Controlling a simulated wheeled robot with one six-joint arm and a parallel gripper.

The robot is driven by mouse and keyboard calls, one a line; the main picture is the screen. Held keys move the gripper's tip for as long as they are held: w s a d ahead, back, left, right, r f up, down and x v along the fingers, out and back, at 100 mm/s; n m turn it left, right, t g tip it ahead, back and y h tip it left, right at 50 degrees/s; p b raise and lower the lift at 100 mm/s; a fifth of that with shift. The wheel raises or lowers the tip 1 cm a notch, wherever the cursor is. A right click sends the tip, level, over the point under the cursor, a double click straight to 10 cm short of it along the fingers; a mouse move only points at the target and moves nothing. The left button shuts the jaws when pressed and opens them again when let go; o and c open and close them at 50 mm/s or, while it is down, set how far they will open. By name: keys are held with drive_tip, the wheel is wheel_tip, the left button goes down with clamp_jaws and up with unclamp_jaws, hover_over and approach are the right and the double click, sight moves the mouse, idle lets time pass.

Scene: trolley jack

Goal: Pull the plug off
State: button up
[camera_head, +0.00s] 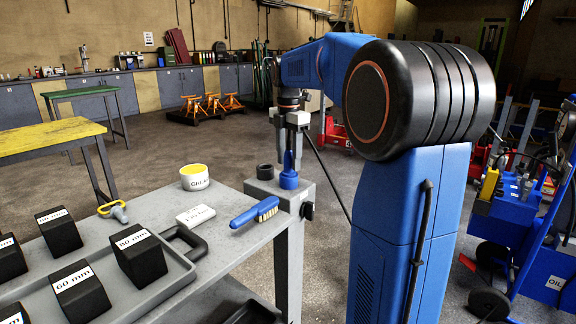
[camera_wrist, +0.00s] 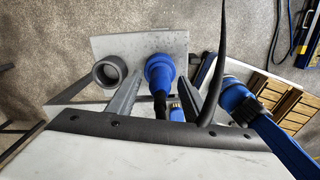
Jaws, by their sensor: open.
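A blue plug (camera_head: 288,180) stands upright on a grey block (camera_head: 308,188) at the far corner of the grey trolley top. Its narrow upper end points up toward my gripper (camera_head: 290,156). In the wrist view the plug (camera_wrist: 158,70) shows between my open gripper's fingers (camera_wrist: 168,92), with a dark stem toward me. I cannot tell whether either finger touches it. A dark ring (camera_head: 265,171) sits on the same block, left of the plug; it also shows in the wrist view (camera_wrist: 108,71). The plug's lower end is hidden.
A tray (camera_head: 172,280) holds several black labelled blocks. Blue equipment (camera_head: 520,205) stands at right.

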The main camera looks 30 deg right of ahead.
sight(289, 141)
clamp_jaws()
drive_tip(key=shift+r, duration=2.6)
drive_tip(key=shift+r, duration=2.55)
drive_tip(key=shift+s, duration=0.1)
